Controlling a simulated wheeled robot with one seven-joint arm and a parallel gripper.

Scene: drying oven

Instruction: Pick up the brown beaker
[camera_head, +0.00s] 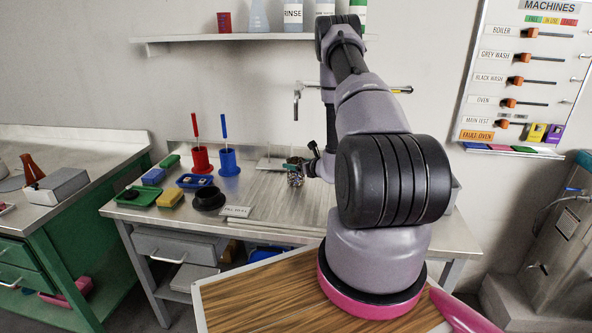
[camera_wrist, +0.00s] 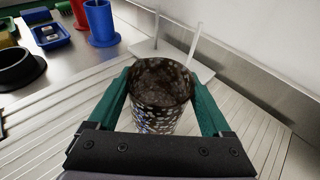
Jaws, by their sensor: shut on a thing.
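The brown beaker (camera_wrist: 160,97) is a speckled dark brown cup with an open top, seen from above in the wrist view. My gripper (camera_wrist: 160,100) has one green finger on each side of it and is shut on it. In the head view the beaker (camera_head: 295,179) is small, over the ribbed steel draining area of the bench, with my gripper (camera_head: 297,165) at its upper part. My arm covers much of the area to its right. I cannot tell whether the beaker's base touches the surface.
Blue (camera_head: 229,162) and red (camera_head: 202,159) holders with upright brushes stand to the left. A black round dish (camera_head: 208,199) and a blue tray (camera_head: 194,181) lie nearby. A white rack (camera_head: 270,164) with an upright rod is close behind the beaker. The ribbed draining surface (camera_wrist: 70,125) is clear around it.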

